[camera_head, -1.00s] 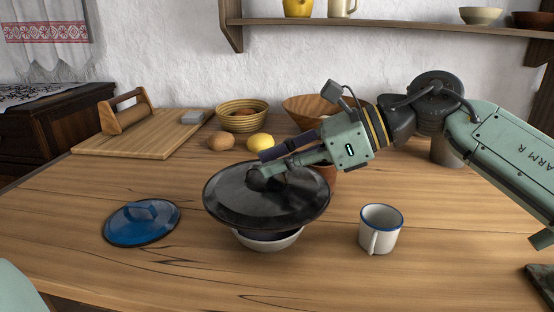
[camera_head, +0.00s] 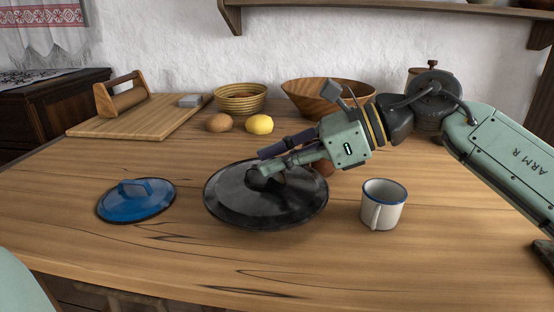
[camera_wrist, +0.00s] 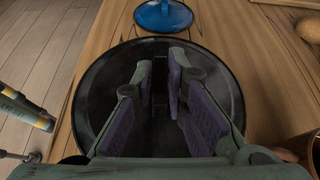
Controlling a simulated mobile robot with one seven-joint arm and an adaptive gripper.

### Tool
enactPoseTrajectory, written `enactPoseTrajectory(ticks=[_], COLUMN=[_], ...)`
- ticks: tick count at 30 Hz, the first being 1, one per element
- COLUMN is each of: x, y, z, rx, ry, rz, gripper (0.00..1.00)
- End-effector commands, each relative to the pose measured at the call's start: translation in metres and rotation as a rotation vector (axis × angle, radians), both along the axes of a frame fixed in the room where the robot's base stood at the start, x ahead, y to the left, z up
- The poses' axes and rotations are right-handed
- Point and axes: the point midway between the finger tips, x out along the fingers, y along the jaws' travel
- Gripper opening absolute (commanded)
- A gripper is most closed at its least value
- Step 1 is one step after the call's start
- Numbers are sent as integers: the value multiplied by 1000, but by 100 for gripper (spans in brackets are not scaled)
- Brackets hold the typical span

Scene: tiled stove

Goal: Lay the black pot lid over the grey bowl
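The black pot lid (camera_head: 300,208) lies roughly level in the middle of the table, with a dark knob on top. It fills the middle of the wrist view (camera_wrist: 95,95). My gripper (camera_head: 265,174) reaches in from the right and is at the lid's knob, its fingers around it. In the wrist view its padded fingers (camera_wrist: 160,95) stand over the lid's centre, and the dark knob between them is hard to make out. The grey bowl is hidden under the lid, so I cannot see whether the lid touches its rim.
A blue lid (camera_head: 136,204) lies left and a white mug (camera_head: 383,208) stands right. A terracotta pot (camera_head: 325,168) is partly hidden behind the lid. The front table is clear.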

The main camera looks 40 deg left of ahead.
Motion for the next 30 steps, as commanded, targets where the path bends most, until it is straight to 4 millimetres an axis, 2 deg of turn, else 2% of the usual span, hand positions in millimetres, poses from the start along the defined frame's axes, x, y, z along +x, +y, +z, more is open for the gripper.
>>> enactPoseTrajectory(ticks=[9, 20, 23, 30], x=[0, 3, 9, 33], y=[0, -4, -13, -53], z=[0, 1, 7, 30], rx=[-1, -1, 2, 3], ry=[-1, -1, 0, 1], rz=[0, 0, -2, -3], gripper=[35, 35, 35, 35])
